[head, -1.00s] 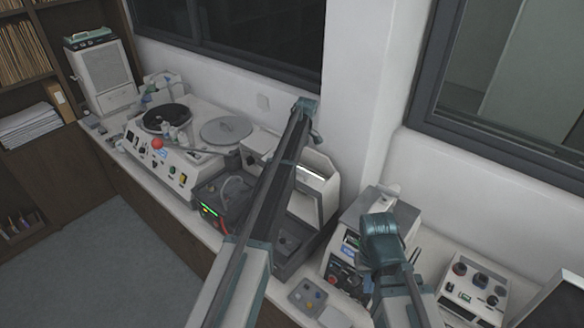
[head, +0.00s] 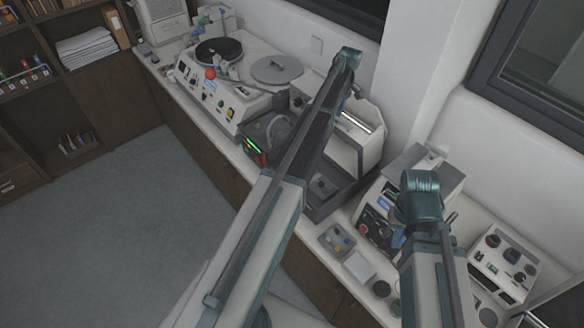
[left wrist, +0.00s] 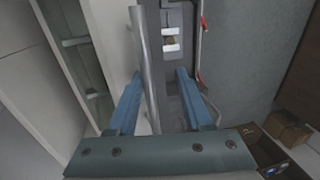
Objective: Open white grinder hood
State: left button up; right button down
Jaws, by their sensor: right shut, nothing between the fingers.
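A white-sided machine with a raised white panel (head: 369,139) and a bright slit stands mid-counter in the head view. It may be the white grinder hood, but my left arm crosses in front and hides much of it. In the left wrist view my left gripper (left wrist: 160,85) has its two blue fingers spread. A silver bar (left wrist: 147,70) passes between them in the picture; I cannot tell whether they touch it. In the head view my right gripper (head: 398,238) is small, shut and empty, beside the front of a grey-topped press unit (head: 378,218), partly hidden by my right arm.
A twin-disc machine (head: 250,72) stands farther left on the counter. A dark unit with a green display (head: 262,143) sits beside the white-sided machine. A button pad (head: 337,239) lies at the front edge, and a control box (head: 503,263) stands right. The floor (head: 110,215) at left is clear.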

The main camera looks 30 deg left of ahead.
pick_arm(q)
jog(key=s+a+f+t+b, duration=0.1)
jog(key=s+a+f+b, duration=0.1)
jog(key=s+f+b, duration=0.3)
jog(key=s+a+f+t+b, duration=0.1)
jog(key=s+a+f+b, duration=0.2)
jog(key=s+f+b, duration=0.3)
jog(key=s+a+f+t+h+b, duration=0.1)
jog(key=s+a+f+b, duration=0.2)
jog(key=s+f+b, duration=0.3)
jog(key=shift+s+f, duration=0.35)
jog(key=shift+s, duration=1.05)
jog(key=shift+a, duration=0.1)
notch_tip(320, 180, up, 16)
jog(key=s+a+p, duration=0.1)
jog(key=s+p, duration=0.1)
jog(key=p, duration=1.3)
jog(key=shift+s+f, duration=0.15)
jog(key=shift+s, duration=0.25)
